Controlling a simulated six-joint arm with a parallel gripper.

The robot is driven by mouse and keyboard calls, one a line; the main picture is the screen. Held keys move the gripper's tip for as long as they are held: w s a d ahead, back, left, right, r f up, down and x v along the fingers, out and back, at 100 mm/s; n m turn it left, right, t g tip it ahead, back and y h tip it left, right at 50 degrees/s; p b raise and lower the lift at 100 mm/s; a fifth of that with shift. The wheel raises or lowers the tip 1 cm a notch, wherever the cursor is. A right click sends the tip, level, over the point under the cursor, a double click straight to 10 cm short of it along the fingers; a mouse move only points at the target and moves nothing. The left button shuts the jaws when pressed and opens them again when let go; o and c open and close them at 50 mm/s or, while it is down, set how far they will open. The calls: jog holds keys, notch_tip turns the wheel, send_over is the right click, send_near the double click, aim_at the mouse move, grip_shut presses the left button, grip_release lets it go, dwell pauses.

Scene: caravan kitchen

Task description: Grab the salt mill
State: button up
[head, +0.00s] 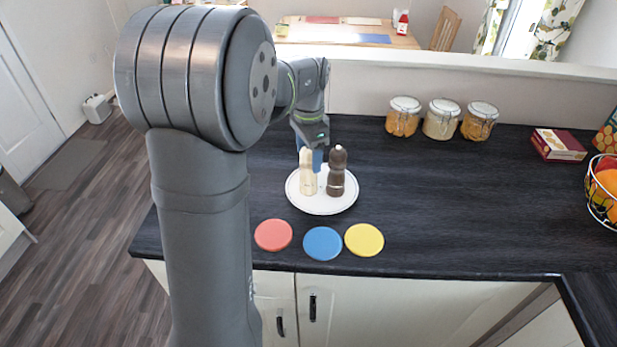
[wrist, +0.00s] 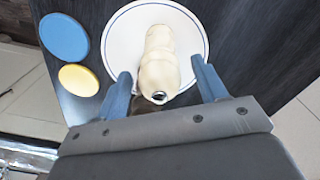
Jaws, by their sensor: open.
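Red (head: 273,235), blue (head: 322,243) and yellow (head: 364,240) discs lie in front of the plate near the counter's front edge. Three jars (head: 441,119) stand at the back. A red box (head: 558,145) and a fruit basket (head: 604,187) are at right. The counter's middle right is clear.

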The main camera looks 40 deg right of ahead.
jog(key=shift+f, duration=0.95)
jog(key=shift+c, duration=0.3)
grip_shut()
